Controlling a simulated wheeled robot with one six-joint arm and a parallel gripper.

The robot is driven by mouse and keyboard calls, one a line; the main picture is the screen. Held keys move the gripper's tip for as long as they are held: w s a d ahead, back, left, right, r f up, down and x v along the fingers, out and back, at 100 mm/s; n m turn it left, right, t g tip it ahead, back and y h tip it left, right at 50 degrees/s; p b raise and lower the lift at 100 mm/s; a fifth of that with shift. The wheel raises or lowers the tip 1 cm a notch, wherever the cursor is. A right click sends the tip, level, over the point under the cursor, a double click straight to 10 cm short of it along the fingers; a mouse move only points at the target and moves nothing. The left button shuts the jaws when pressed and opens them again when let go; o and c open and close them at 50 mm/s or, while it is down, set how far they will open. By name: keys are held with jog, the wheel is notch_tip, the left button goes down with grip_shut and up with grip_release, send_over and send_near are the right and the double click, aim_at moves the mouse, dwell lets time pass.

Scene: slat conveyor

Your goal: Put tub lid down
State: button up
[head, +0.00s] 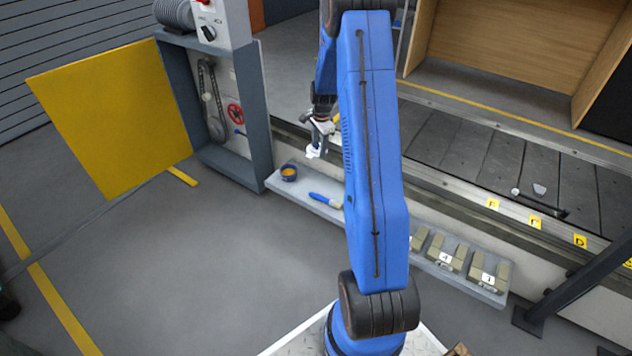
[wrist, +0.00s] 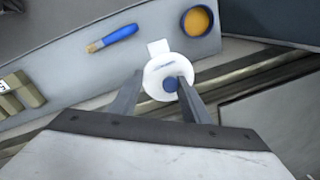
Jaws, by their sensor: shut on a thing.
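The tub lid (wrist: 158,68) is a white disc with a square tab and a blue knob in its middle. My gripper (wrist: 168,88) is shut on the knob and holds the lid, seen from above in the wrist view. In the head view the lid (head: 313,152) shows as a small white patch below my gripper (head: 318,138), close to the grey shelf. The open tub (wrist: 197,21) is dark blue with orange-yellow contents. It stands on the shelf, apart from the lid, and also shows in the head view (head: 289,173). I cannot tell whether the lid touches the shelf.
A blue-handled brush (head: 325,200) lies on the shelf (head: 270,182). Several olive blocks (head: 446,255) sit at the shelf's right end. The slat conveyor (head: 480,150) runs behind it. An open yellow door (head: 115,115) and a grey cabinet stand at the left.

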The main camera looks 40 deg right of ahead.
aim_at(319, 182)
notch_tip(319, 182, down, 18)
jog(key=shift+r, duration=0.15)
dwell(0.5)
jog(key=shift+s, duration=0.1)
jog(key=o, duration=0.7)
jog(key=shift+o, duration=0.2)
